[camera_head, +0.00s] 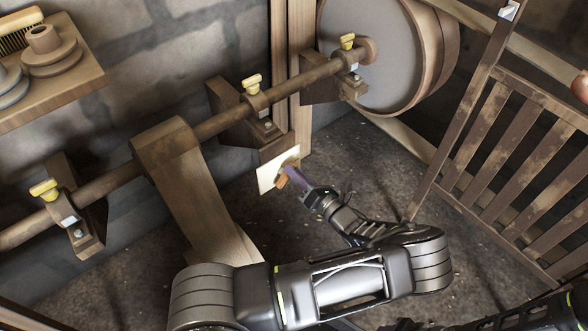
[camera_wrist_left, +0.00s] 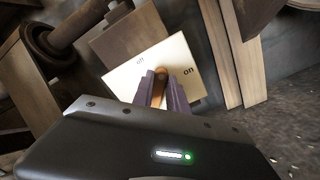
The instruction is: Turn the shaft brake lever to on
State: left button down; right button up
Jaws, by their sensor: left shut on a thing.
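The shaft brake's pale plate (camera_head: 266,178) is mounted on a wooden block below the shaft. In the left wrist view the plate (camera_wrist_left: 184,50) has a word that looks like "off" at upper left and "on" at right. The orange-brown brake lever (camera_head: 282,181) also shows in the left wrist view (camera_wrist_left: 160,72), between the two words. My left gripper (camera_head: 291,176) is shut on the lever, with its purple fingers (camera_wrist_left: 162,88) on either side. The fingers hide part of the lever, so its exact angle is unclear. My right gripper is not in view.
A long brown shaft (camera_head: 225,118) runs above the plate, carried by brackets with yellow-topped fittings (camera_head: 252,84). A wide belt (camera_head: 195,190) hangs left of the plate. A large wheel (camera_head: 375,55) is behind. A slatted wooden guard (camera_head: 515,150) stands at right.

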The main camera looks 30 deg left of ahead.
pick_arm(q)
jog(key=shift+w+d+f+m, duration=0.15)
jog(key=shift+f+m, duration=0.2)
jog(key=shift+m, duration=1.25)
jog(key=shift+w+a+f+m, duration=0.15)
jog(key=shift+f+m, duration=0.2)
jog(key=shift+m, duration=1.25)
jog(key=shift+w+d+f+m, duration=0.15)
jog(key=shift+f+m, duration=0.2)
jog(key=shift+m, duration=1.25)
jog(key=c, duration=1.3)
grip_release()
jog(key=shift+d, duration=0.15)
jog(key=v, duration=0.7)
jog(key=shift+s+d+p, duration=0.15)
jog(key=shift+d+p, duration=0.1)
jog(key=shift+p, duration=0.1)
